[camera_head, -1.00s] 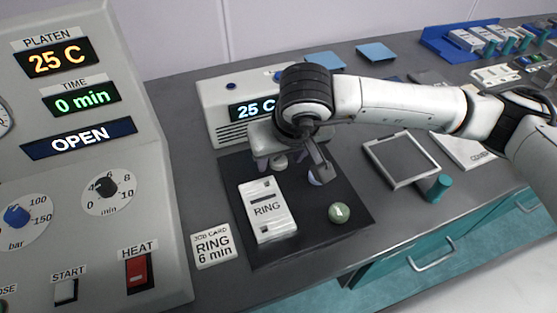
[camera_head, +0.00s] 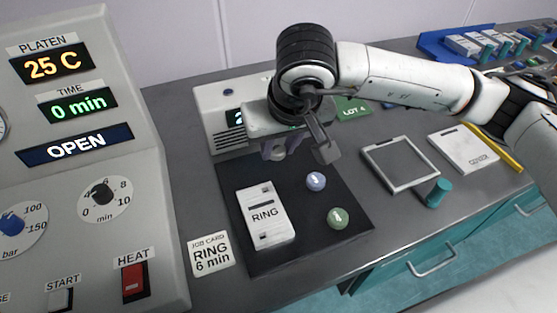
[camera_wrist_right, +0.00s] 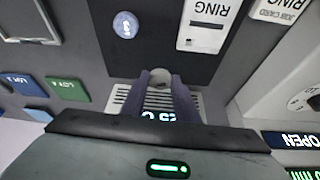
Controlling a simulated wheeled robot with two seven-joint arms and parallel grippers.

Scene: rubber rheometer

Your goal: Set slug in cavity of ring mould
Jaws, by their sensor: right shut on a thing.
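The ring mould (camera_head: 250,204) is a white block labelled RING, lying on a black mat (camera_head: 230,180) in the head view. It also shows at the top of the right wrist view (camera_wrist_right: 203,38). My right gripper (camera_head: 276,152) is shut on a small greyish slug (camera_wrist_right: 160,76), above the mat's back edge and behind the mould. The slug is apart from the mould and partly hidden by the fingers. A violet-blue slug (camera_head: 316,181) and a green slug (camera_head: 339,217) rest on the mat to the mould's right. My left gripper is not in view.
A white instrument (camera_head: 209,105) stands behind the mat, close to my right gripper. The press panel (camera_head: 90,180) fills the left side and reads OPEN. A job card (camera_head: 210,255) reads RING 6 min. A grey frame (camera_head: 372,170) and a teal-handled tool (camera_head: 438,192) lie at the right.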

